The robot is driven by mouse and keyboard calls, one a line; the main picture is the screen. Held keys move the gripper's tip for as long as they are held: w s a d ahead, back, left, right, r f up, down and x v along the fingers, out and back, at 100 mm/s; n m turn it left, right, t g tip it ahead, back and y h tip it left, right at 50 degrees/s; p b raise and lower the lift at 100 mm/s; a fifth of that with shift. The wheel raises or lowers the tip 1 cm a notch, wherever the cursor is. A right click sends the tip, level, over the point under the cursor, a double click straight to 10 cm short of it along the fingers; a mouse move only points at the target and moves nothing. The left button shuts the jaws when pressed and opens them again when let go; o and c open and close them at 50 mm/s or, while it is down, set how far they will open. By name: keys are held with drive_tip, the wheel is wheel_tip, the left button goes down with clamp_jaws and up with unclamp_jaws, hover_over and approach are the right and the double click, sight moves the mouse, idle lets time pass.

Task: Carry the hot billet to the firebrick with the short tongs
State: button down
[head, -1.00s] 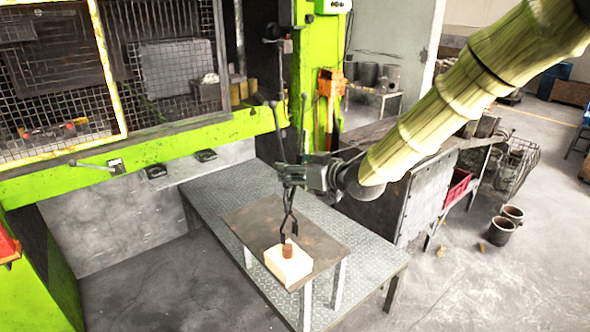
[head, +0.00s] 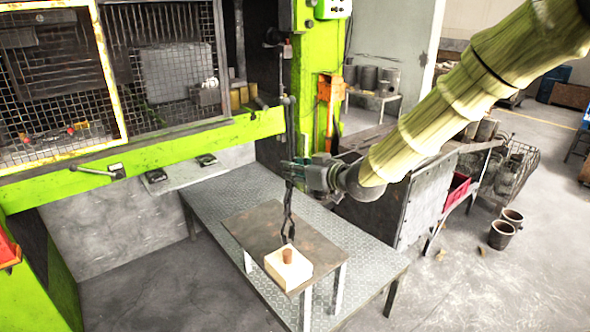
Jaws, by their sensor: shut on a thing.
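The short tongs (head: 289,143) hang upright, handles up, and look narrow from this side. My gripper (head: 297,171) is shut on them around mid-length, above the table. Their lower jaws (head: 289,229) reach down to just above and behind the billet. The billet (head: 287,256) is a small reddish-brown block standing upright on the pale firebrick (head: 279,271). I cannot tell whether the tong tips touch the billet.
The firebrick lies at the front edge of a small raised brown plate (head: 262,228) on a grey patterned metal table (head: 370,268). The green press frame (head: 240,128) stands behind and left.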

drive_tip(key=shift+r, duration=0.15)
drive_tip(key=shift+r+p, duration=1.25)
drive_tip(key=shift+r, duration=0.7)
